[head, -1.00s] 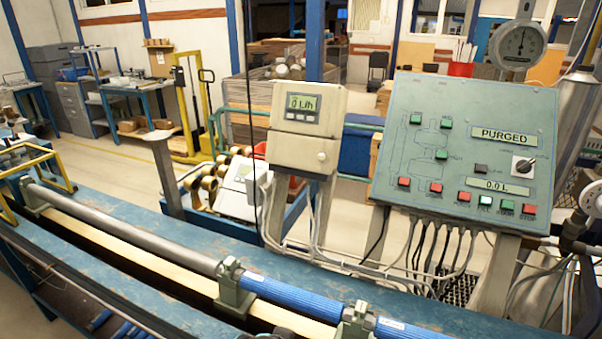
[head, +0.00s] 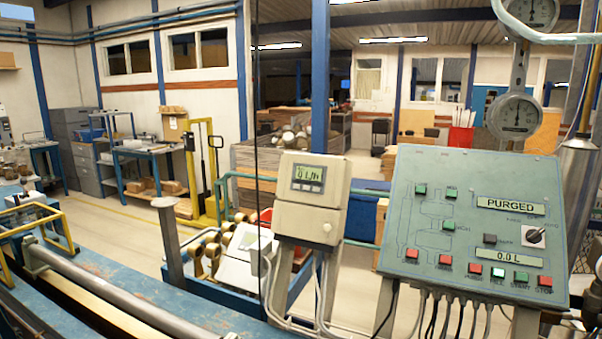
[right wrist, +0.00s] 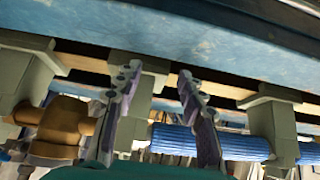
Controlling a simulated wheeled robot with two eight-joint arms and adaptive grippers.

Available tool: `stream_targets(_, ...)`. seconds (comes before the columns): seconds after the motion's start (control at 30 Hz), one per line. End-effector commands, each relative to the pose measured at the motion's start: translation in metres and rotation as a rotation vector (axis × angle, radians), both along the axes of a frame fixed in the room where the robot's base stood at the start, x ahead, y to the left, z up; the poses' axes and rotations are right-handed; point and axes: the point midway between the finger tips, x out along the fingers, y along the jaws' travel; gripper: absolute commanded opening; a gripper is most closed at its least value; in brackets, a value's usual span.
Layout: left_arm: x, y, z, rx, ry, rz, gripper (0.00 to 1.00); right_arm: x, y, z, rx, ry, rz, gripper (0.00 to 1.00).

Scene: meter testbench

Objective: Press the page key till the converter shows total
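The converter (head: 311,199) is a cream box on a post left of the green control panel, in the head view. Its small display (head: 308,173) reads about "0 L/h", a flow figure. Small keys sit under the display, too small to tell apart. My right gripper (right wrist: 160,100) shows in the right wrist view, its two fingers spread apart with nothing between them. It is near the blue pipe and grey-green clamps of the bench, and the converter is not in that view. My left gripper is not in any view.
The green panel (head: 476,225) reads "PURGED" and "0.0 L" and carries red and green buttons. Dial gauges (head: 515,116) stand above it. A blue ribbed pipe (right wrist: 245,147) runs along the bench. Cables hang below the converter and panel.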

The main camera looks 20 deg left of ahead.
Motion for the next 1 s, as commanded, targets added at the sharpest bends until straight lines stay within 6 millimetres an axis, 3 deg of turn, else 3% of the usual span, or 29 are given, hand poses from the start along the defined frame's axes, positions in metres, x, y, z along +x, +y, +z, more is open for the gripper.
stream_targets(0.37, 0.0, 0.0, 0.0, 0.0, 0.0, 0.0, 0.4, 0.0, 0.0, 0.0, 0.0, 0.0, 0.0, 0.4)
stream_targets(0.53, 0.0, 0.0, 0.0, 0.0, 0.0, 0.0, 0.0, 0.0, 0.0, 0.0, 0.0, 0.0, 0.0, 0.4)
stream_targets(1.0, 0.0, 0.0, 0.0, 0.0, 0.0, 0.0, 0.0, 0.0, 0.0, 0.0, 0.0, 0.0, 0.0, 0.4)
